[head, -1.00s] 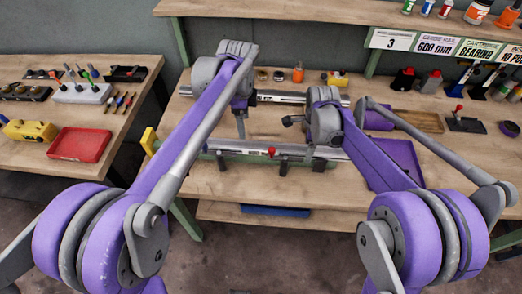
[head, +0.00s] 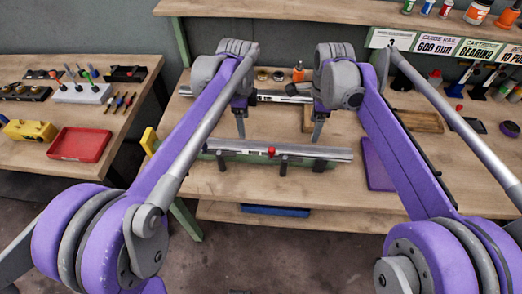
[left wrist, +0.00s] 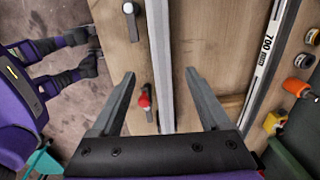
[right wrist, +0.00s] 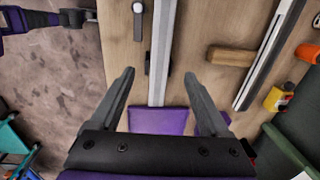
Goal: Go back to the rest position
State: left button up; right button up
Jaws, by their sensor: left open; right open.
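My left gripper (head: 240,125) hangs above the bench behind the left part of a silver rail. In the left wrist view my left gripper (left wrist: 160,95) is open and empty, with the rail (left wrist: 161,60) below between its fingers. My right gripper (head: 318,130) is raised above the right part of the same rail (head: 310,152). In the right wrist view my right gripper (right wrist: 160,95) is open with nothing between its fingers.
A second rail (head: 275,96) lies at the back of the workbench (head: 340,185). A purple mat (head: 378,165) lies at the right, near a wooden tray (head: 420,122). A side table at left holds a red tray (head: 80,145) and a yellow block (head: 30,130).

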jog(key=shift+s, duration=0.1)
dwell(0.3)
pick_arm(q)
jog(key=s+a+f+n+t, duration=0.1)
jog(key=s+a+f+n, duration=0.1)
jog(key=s+n, duration=0.4)
jog(key=s+a+f+n+t, duration=0.2)
jog(key=s+n, duration=0.4)
jog(key=s, duration=0.5)
jog(key=s+a+f+n+t, duration=0.1)
jog(key=s+a+f+n, duration=0.2)
jog(key=s+n, duration=0.3)
jog(key=shift+s+a+f+t, duration=0.3)
jog(key=shift+s+f, duration=0.25)
jog(key=shift+s, duration=0.6)
pick_arm(e)
jog(key=s+d+f+n+t, duration=0.1)
jog(key=s+d+f+n, duration=0.1)
jog(key=s+n, duration=0.4)
jog(key=s+d+f+n+t, duration=0.2)
jog(key=s+n, duration=0.4)
jog(key=s, duration=0.4)
jog(key=s+d+f+n+t, duration=0.1)
jog(key=s+d+f+n, duration=0.2)
jog(key=s+n, duration=0.3)
jog(key=s+f, duration=0.1)
jog(key=s, duration=0.2)
jog(key=shift+d+f+t, duration=0.3)
jog(key=shift+f, duration=0.05)
